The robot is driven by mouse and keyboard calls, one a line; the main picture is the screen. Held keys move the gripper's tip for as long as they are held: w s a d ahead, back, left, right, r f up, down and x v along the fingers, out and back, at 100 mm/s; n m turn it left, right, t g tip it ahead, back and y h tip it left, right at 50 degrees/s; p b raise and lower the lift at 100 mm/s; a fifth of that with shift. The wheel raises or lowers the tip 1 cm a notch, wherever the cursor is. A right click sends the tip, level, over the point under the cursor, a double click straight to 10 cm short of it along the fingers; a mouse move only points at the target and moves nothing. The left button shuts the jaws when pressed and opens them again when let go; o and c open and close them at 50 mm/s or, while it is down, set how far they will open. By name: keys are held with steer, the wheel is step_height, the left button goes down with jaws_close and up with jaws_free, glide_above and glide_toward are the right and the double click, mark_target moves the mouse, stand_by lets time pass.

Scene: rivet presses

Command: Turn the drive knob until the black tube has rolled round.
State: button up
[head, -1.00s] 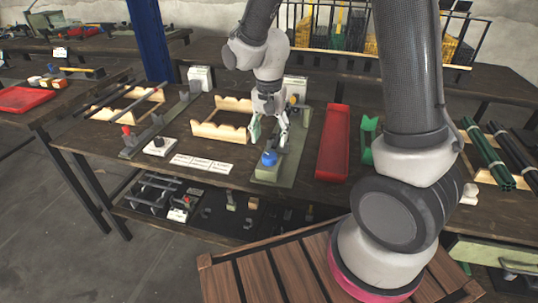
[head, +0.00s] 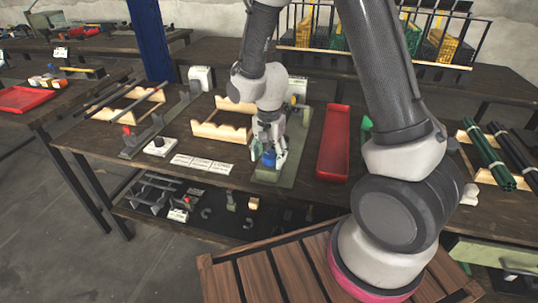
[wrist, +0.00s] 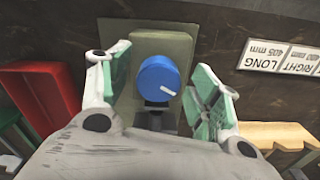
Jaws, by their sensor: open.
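The drive knob (wrist: 157,77) is a round blue cap with a white pointer line directed to the lower right in the wrist view. It sits on a grey-green press base (wrist: 160,45). My gripper (wrist: 163,84) is open, with one finger on each side of the knob and a visible gap on both sides. In the head view my gripper (head: 269,148) hangs right over the blue knob (head: 268,160) and partly hides it. Dark tubes (head: 97,104) lie across a wooden cradle at the left. I cannot tell which tube belongs to this press.
A red tray (head: 334,142) stands to the right of the press. A pale wooden cradle (head: 220,131) lies to its left, with white label cards (head: 203,163) in front. Green tubes (head: 487,157) and black tubes (head: 513,157) rest at the far right.

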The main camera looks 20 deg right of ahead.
steer(key=c, duration=1)
steer(key=shift+c, duration=0.2)
steer(key=shift+n, duration=0.3)
steer(key=n, duration=0.3)
steer(key=shift+d+n, duration=0.1)
steer(key=shift+n, duration=0.2)
steer(key=shift+s+n, duration=0.1)
steer(key=shift+n, duration=1.5)
steer(key=o, duration=1)
steer(key=shift+o, duration=0.2)
